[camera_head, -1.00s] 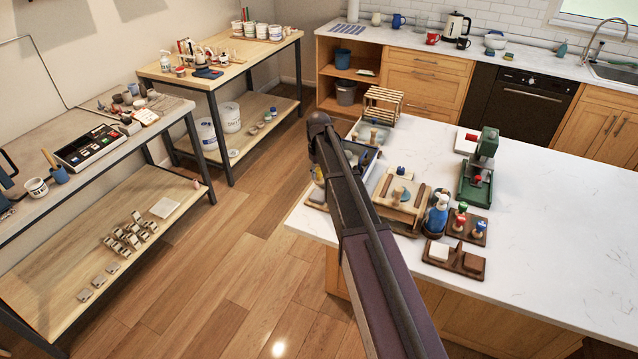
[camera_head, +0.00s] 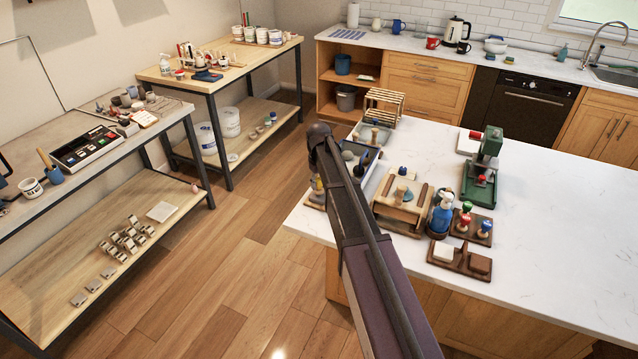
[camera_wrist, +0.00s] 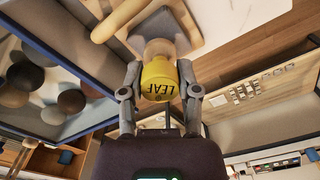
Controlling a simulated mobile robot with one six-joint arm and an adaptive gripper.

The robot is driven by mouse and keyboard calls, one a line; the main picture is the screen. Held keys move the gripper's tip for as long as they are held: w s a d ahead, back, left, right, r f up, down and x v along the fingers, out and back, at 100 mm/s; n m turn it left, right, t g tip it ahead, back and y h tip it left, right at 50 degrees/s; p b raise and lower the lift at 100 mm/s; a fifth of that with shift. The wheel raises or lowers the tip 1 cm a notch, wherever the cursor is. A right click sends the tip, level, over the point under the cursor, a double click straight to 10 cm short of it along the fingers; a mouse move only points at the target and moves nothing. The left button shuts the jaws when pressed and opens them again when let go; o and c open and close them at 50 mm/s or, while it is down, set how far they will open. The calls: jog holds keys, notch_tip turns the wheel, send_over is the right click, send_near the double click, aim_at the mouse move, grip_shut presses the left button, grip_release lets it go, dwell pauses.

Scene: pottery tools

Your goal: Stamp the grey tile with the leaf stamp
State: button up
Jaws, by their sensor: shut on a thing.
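My gripper (camera_wrist: 160,95) is shut on the leaf stamp (camera_wrist: 160,78), one finger on each side of it. The stamp has a yellow cap lettered LEAF and a pale wooden part beyond it. A grey flat piece, seemingly the grey tile (camera_wrist: 143,32), lies just beyond the stamp's far end. I cannot tell whether the stamp touches it. In the head view a small yellow spot, likely the stamp (camera_head: 318,185), shows left of my arm at the counter's left end. My arm hides most of the gripper and tile there.
A blue-edged tray of clay balls (camera_wrist: 50,90) lies close on the left in the wrist view, with a wooden roller (camera_wrist: 115,20) near the tile. A wooden frame (camera_head: 402,205), blue bottle (camera_head: 441,215), stamp rack (camera_head: 470,228) and green press (camera_head: 482,170) stand right of my arm. The counter's right side is clear.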

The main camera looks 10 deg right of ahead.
jog(key=shift+f+b, duration=0.6)
dwell(1.0)
jog(key=shift+r, duration=0.1)
dwell(0.5)
jog(key=shift+r+p, duration=2.95)
jog(key=shift+p, duration=0.1)
jog(key=shift+f, duration=0.15)
jog(key=shift+f+b, duration=2.3)
jog(key=shift+b, duration=0.15)
jog(key=shift+f+b, duration=0.5)
jog(key=shift+b, duration=0.05)
jog(key=shift+r+p, duration=2.95)
jog(key=shift+p, duration=0.05)
